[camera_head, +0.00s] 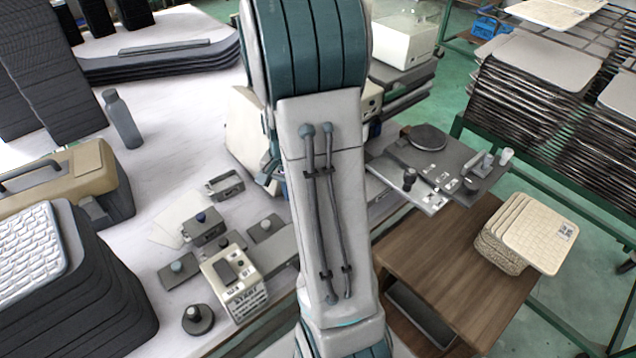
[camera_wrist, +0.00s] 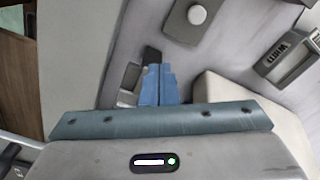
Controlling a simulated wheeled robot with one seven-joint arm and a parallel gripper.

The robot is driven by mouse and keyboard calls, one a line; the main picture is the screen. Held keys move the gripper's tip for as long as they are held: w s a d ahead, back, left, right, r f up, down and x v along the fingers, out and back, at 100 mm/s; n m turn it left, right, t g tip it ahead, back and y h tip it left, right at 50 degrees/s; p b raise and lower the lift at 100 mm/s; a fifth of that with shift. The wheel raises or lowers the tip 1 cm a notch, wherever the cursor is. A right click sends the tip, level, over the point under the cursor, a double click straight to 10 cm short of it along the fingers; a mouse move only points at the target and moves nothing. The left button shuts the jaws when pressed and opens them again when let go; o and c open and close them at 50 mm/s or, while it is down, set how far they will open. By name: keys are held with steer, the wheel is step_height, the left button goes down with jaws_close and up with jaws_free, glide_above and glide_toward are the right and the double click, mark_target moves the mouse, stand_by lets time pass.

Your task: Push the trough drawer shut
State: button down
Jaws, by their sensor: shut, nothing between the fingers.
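My gripper (camera_wrist: 159,70) shows in the wrist view as two blue fingers pressed together, with nothing between them. It is over a grey surface, close to small dark and grey blocks (camera_wrist: 130,82); I cannot tell whether it touches them. In the head view my own arm runs down the middle and hides most of the gripper area. A dark grey trough-like part (camera_head: 420,314) shows below the brown wooden cabinet top (camera_head: 460,255), beside my arm. I cannot tell for certain that it is the trough drawer, nor how far out it stands.
A beige machine (camera_head: 243,135) stands behind my arm, partly hidden. Small fixtures and a white control box (camera_head: 233,283) lie left of my arm. A stack of cream panels (camera_head: 530,228) sits on the cabinet. Dark panel stacks (camera_head: 70,275) crowd the left.

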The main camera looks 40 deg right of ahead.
steer(key=shift+d, duration=2.2)
steer(key=shift+w+d, duration=0.15)
steer(key=shift+d, duration=2)
steer(key=shift+a, duration=0.65)
step_height(320, 180, up, 7)
steer(key=p, duration=0.4)
steer(key=shift+p, duration=0.3)
